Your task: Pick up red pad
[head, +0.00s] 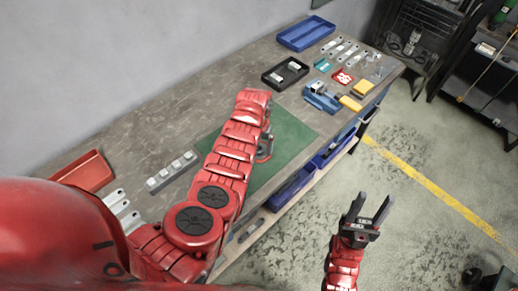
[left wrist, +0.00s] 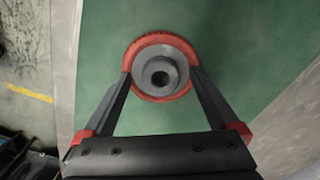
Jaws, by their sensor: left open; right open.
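The red pad (left wrist: 162,98) is a round red disc with a grey round hub on top, seen from above over the green mat (left wrist: 235,50) in the left wrist view. My left gripper (left wrist: 161,74) is open, with one fingertip on each side of the pad; whether they touch it I cannot tell. In the head view my left arm covers most of that spot, and only part of the left gripper (head: 265,147) shows over the mat. My right gripper (head: 369,207) is open and empty, out over the floor beside the table.
A grey block strip (head: 172,171) and a red bin (head: 86,173) lie at left. Blue bins hang below the front edge.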

